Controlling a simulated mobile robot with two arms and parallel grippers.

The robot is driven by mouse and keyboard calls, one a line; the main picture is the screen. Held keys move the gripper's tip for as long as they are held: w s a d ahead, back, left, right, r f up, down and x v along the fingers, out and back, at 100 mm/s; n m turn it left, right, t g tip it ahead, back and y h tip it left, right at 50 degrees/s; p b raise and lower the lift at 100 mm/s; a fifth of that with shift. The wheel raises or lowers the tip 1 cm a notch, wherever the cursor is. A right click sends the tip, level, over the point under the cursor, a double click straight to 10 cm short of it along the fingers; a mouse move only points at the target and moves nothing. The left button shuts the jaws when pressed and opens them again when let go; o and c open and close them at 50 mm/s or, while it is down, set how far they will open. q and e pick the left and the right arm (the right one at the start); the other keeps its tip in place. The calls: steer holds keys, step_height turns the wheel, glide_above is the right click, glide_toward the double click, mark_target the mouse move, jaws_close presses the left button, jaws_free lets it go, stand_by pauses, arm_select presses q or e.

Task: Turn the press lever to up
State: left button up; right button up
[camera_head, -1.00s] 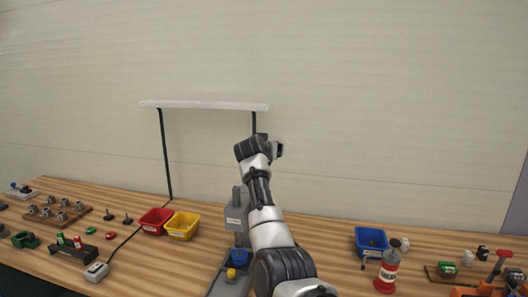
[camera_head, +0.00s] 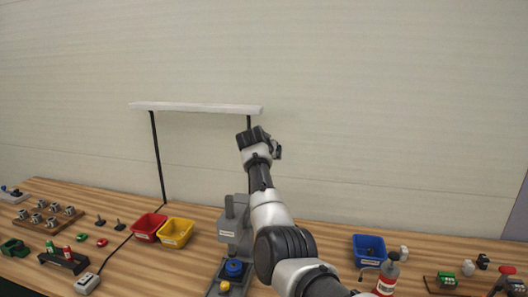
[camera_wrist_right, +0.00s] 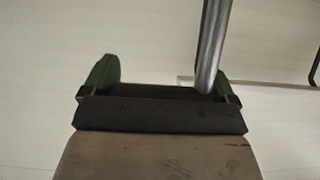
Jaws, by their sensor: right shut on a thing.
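The grey press (camera_head: 229,237) stands on the wooden table, with a blue round part (camera_head: 234,268) on its base. My right arm reaches up in front of and beside it. My right gripper (camera_head: 274,150) is high above the press, seen against the wall. In the right wrist view, a bare metal rod, seemingly the press lever (camera_wrist_right: 213,42), runs down between the green fingers of the right gripper (camera_wrist_right: 163,80), close to the right finger. The gripper is shut on it. In the head view the lever is hidden behind my arm. My left gripper is not in view.
A red bin (camera_head: 149,227) and a yellow bin (camera_head: 176,233) stand left of the press. A lamp frame (camera_head: 195,107) rises behind them. Small parts lie at the far left.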

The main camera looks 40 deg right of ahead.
steer(key=shift+a+f, duration=0.1)
steer(key=shift+f, duration=0.75)
steer(key=o, duration=0.9)
steer(key=shift+o, duration=0.7)
steer(key=b+v, duration=0.4)
steer(key=v, duration=0.6)
steer(key=shift+r+b, duration=0.3)
steer(key=shift+b, duration=0.05)
